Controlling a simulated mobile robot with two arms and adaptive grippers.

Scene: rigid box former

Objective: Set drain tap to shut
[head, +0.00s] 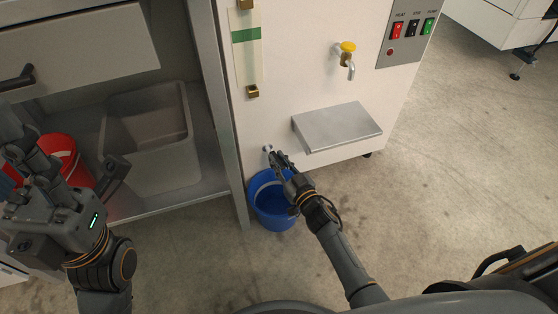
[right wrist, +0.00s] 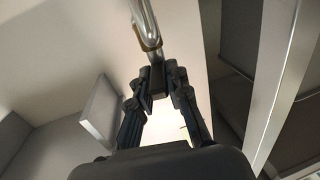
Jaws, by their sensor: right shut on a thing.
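The drain tap (head: 267,148) is a small metal tap low on the white machine's front, above a blue bucket (head: 259,186). My right gripper (head: 277,158) is at the tap, its fingers shut on it. In the right wrist view the tap's bright curved pipe (right wrist: 145,18) with a brass-coloured collar comes down to my right fingertips (right wrist: 160,78). The fingers and the bucket's surroundings hide the tap's handle, so its setting cannot be told. My left gripper (head: 68,165) is open and empty at the left, in front of a red bucket (head: 60,146).
A metal shelf (head: 340,127) juts out above and right of the drain tap. A yellow-topped tap (head: 348,47) and a switch panel (head: 408,35) are higher up. A grey tub (head: 150,140) stands in the open cabinet at left.

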